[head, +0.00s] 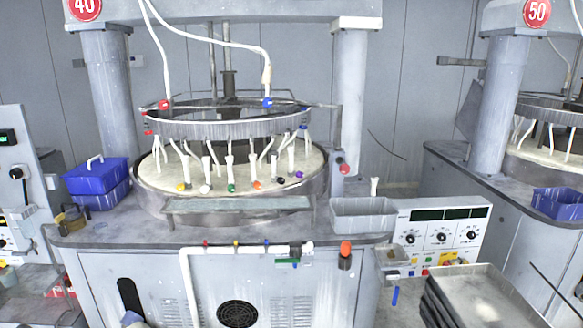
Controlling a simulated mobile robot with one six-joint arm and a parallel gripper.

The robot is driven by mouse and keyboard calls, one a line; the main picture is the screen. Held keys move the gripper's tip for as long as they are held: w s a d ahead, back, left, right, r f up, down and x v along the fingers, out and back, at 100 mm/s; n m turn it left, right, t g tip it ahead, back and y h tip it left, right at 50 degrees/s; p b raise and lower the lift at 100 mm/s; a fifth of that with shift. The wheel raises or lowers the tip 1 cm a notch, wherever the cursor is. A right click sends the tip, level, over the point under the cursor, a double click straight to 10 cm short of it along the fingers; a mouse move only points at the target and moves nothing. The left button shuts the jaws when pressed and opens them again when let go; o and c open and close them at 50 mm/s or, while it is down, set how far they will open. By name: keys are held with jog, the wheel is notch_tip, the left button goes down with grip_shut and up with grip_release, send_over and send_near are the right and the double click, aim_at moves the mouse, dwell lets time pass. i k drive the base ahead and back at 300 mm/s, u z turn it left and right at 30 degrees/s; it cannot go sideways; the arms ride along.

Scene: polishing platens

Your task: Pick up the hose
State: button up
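Two white hoses hang from the top of the machine marked 40. One hose (210,40) arcs right and drops toward a blue fitting (267,102) on the raised ring, with a thicker tan section near its end. The other hose (156,45) runs down to a red fitting (163,104) on the ring's left. Several short white tubes (230,170) with coloured ends hang below the ring over the platen. I cannot tell which of these the task means. My gripper is not in view.
The round platen (150,180) sits between two grey columns (350,100). Blue boxes (97,180) stand left and an open grey bin (362,214) right. A white pipe (186,285) with small coloured valves runs along the front. A control panel (440,228) and stacked trays (490,295) are at right.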

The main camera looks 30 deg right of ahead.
aim_at(273, 154)
jog(key=u, duration=1.25)
jog(key=k, duration=0.1)
jog(key=z, duration=2.95)
jog(key=k, duration=0.65)
jog(key=u, duration=1.05)
jog(key=i, duration=1)
jog(key=z, duration=0.05)
